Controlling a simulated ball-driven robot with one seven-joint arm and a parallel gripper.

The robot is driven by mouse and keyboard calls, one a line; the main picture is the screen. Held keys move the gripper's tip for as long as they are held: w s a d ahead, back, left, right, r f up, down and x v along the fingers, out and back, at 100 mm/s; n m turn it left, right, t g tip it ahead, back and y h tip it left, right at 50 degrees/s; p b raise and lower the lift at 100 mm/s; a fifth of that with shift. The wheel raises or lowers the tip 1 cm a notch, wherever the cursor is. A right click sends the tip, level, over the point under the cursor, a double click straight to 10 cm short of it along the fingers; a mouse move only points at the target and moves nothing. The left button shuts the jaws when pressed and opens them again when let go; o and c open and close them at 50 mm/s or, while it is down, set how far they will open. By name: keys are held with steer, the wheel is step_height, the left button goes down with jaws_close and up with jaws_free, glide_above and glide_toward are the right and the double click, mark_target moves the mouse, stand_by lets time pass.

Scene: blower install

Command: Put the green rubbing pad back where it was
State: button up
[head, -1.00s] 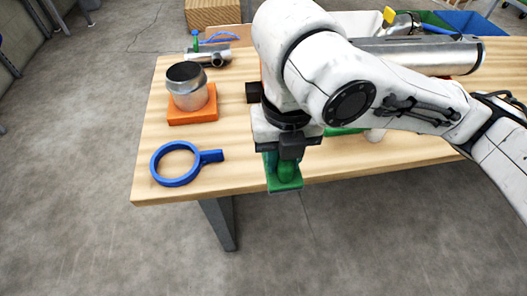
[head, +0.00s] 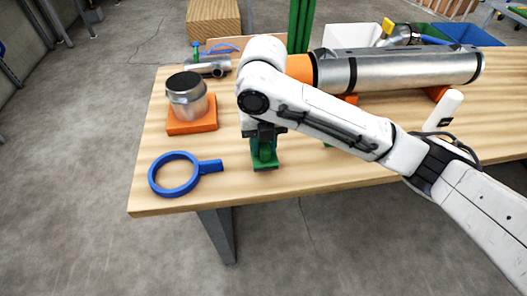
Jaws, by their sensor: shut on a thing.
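The green rubbing pad (head: 264,160) is at the end of my gripper (head: 264,143), between the orange block and the middle of the table. My gripper points down and is shut on the pad's upper part. The pad's underside is hidden, so I cannot tell whether it touches the wooden table (head: 320,180). A bit of another green thing (head: 328,145) shows beneath my arm, mostly hidden.
A blue ring with a handle (head: 176,174) lies at the front left. Behind it a metal cylinder (head: 188,102) stands on an orange block (head: 192,127). A long metal tube (head: 410,70) lies at the back right, with a white cylinder (head: 444,108) in front. The front edge is clear.

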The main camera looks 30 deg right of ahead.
steer(key=shift+f, duration=1.4)
steer(key=shift+f, duration=0.1)
steer(key=shift+f, duration=0.1)
steer(key=o, duration=1)
step_height(320, 180, up, 12)
steer(key=shift+r+p, duration=0.25)
steer(key=shift+p, duration=0.2)
